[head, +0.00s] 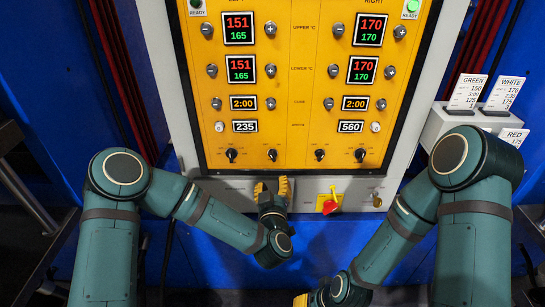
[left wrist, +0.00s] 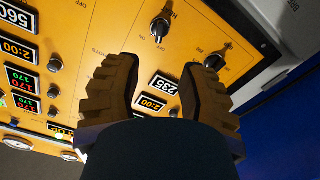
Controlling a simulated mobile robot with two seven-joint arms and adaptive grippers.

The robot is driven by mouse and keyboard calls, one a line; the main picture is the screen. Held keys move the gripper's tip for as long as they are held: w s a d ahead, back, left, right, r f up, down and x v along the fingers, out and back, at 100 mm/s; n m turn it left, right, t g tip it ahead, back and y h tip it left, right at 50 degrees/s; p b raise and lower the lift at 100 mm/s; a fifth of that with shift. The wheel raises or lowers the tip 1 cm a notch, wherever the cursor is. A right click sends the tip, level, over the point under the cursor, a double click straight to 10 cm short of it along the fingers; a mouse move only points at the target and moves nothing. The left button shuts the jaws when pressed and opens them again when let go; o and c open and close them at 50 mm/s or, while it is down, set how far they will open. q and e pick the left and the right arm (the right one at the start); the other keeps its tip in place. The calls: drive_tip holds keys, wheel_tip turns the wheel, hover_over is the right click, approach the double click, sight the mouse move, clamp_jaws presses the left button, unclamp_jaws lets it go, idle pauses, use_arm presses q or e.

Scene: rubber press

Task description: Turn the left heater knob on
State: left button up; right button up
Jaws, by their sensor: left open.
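The orange panel (head: 290,80) has a bottom row of black knobs. My left gripper (head: 271,187) is open and empty, just below the second knob in the head view. In the left wrist view its two fingers (left wrist: 160,66) flank the 235 display; the second knob (left wrist: 160,27) shows beyond them, and the far-left knob (left wrist: 215,62) shows by the right fingertip. My right gripper (head: 302,300) is mostly out of frame at the bottom.
A red switch on a yellow plate (head: 328,203) sits on the grey frame right of my left gripper. Displays and small round buttons fill the panel above the knobs. A grey box with cards (head: 458,119) stands at the right.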

sight(273, 158)
use_arm(q)
drive_tip(key=w+b, duration=0.1)
drive_tip(key=w, duration=1.1)
drive_tip(key=shift+w+b, duration=0.3)
drive_tip(key=shift+w, duration=0.1)
drive_tip(key=shift+o, duration=0.2)
clamp_jaws()
